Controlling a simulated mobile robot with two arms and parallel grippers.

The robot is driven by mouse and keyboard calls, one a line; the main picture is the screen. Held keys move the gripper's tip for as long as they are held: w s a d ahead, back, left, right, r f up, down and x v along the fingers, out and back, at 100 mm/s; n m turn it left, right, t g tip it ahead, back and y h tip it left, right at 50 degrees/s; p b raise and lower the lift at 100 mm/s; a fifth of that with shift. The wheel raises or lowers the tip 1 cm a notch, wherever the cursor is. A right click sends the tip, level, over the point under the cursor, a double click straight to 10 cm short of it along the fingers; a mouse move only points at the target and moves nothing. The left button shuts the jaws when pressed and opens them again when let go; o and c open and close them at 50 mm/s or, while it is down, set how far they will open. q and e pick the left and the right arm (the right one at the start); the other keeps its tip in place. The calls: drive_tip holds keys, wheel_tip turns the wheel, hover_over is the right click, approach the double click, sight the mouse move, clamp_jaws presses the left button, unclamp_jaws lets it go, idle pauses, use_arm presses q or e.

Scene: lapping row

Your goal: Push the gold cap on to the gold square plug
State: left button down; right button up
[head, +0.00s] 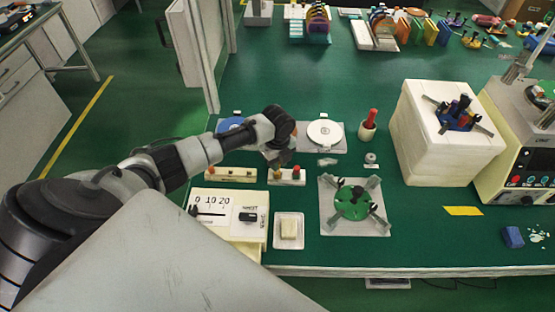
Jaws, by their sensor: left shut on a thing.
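My left gripper (278,160) reaches in from the left and points down over a short white block (288,181) on the green bench. It is shut on a small gold piece (277,173) that looks like the gold cap, mostly hidden by the fingers. The gold square plug cannot be made out separately; the gripper covers that end of the block. I cannot tell whether cap and plug touch. A red-topped piece (297,169) stands on the right end of the same block. My right gripper is not in view.
A longer pale block (230,175) with an orange knob lies to the left. A white disc (325,133), a cup with a red handle (367,130) and a green round plate (352,202) stand to the right. A white box (440,145) is farther right.

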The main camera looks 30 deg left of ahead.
use_arm(q)
drive_tip(key=shift+p, duration=0.55)
idle(1.0)
drive_tip(key=shift+f+b, duration=0.9)
drive_tip(key=shift+f, duration=0.35)
drive_tip(key=c, duration=0.9)
unclamp_jaws()
wheel_tip(320, 180, up, 11)
drive_tip(key=shift+f+b, duration=0.1)
drive_tip(key=shift+b, duration=0.3)
